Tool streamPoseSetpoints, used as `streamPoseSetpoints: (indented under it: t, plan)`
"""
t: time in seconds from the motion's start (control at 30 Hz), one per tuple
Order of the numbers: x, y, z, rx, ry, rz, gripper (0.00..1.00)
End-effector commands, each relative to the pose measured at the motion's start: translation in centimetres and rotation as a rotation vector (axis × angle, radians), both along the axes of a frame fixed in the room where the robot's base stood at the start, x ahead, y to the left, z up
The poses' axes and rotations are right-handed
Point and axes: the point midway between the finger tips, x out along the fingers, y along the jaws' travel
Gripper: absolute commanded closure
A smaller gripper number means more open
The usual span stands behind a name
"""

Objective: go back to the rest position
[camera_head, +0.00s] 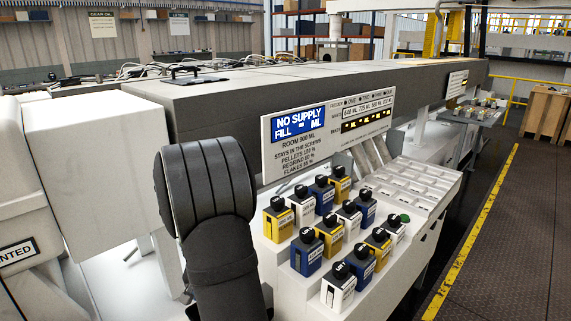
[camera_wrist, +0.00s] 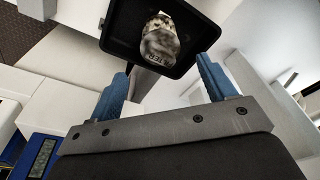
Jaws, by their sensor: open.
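My gripper (camera_wrist: 162,72) shows in the wrist view with its two blue fingers spread apart and nothing between them. Beyond the fingertips is a black square-rimmed opening (camera_wrist: 112,38) with a grey, mottled, partly lettered object (camera_wrist: 160,45) inside it; I cannot tell how far the fingers are from it. In the head view my dark arm link rises in the foreground, left of the bottles. The gripper itself is hidden there.
Several white, blue and yellow black-capped bottles (camera_head: 335,290) stand on a white bench right of my arm. An empty-looking slotted white rack (camera_head: 415,182) lies behind them. A display panel (camera_head: 298,124) reads "NO SUPPLY FILL - ML". The floor (camera_head: 510,235) at right is clear.

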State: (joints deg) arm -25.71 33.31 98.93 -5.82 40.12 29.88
Motion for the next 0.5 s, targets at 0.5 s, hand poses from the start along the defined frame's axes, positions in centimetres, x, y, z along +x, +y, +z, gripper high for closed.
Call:
streamPoseSetpoints:
  t: [0.5]
  plan:
    - [0.5, -0.1, -3.8, -0.002, 0.004, -0.001, 0.24]
